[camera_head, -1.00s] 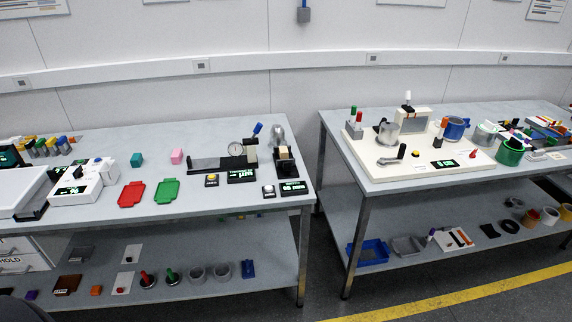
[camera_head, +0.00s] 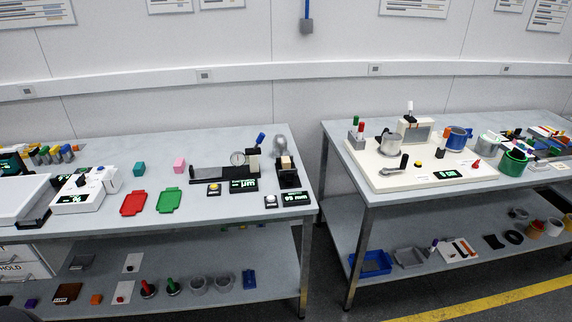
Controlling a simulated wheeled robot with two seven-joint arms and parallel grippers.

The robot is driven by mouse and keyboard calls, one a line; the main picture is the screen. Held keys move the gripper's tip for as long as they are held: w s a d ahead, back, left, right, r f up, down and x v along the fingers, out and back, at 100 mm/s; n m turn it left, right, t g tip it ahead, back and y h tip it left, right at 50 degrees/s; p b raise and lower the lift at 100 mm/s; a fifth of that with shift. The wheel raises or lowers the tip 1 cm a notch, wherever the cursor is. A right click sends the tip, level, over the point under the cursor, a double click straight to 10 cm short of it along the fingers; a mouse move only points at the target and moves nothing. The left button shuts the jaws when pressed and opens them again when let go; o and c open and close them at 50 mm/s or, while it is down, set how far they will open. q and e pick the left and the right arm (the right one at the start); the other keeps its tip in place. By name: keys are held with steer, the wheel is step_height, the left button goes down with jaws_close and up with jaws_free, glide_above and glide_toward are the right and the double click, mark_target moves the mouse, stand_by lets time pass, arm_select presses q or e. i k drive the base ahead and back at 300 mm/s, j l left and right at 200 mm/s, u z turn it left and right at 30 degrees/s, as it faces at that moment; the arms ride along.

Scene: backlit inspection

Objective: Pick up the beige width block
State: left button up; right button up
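A small beige block (camera_head: 286,162) sits on top of a black gauge stand (camera_head: 288,179) near the right end of the left table. It looks upright; how it is held there is too small to tell. A black display with green digits (camera_head: 296,198) lies just in front of the stand. Neither of my grippers is in view.

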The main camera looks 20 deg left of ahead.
mark_target(285, 160)
steer(key=u, duration=0.8)
steer(key=i+l+u, duration=0.2)
steer(key=l+u, duration=0.3)
steer(key=l, duration=0.3)
steer(key=i+l+u, duration=0.1)
steer(key=l+u, duration=0.35)
steer(key=l, duration=0.35)
steer(key=k+l+u, duration=0.1)
steer(key=l+u, duration=0.4)
steer(key=l, duration=0.35)
steer(key=k+l, duration=0.1)
steer(key=l, duration=1.15)
steer(key=k, duration=0.05)
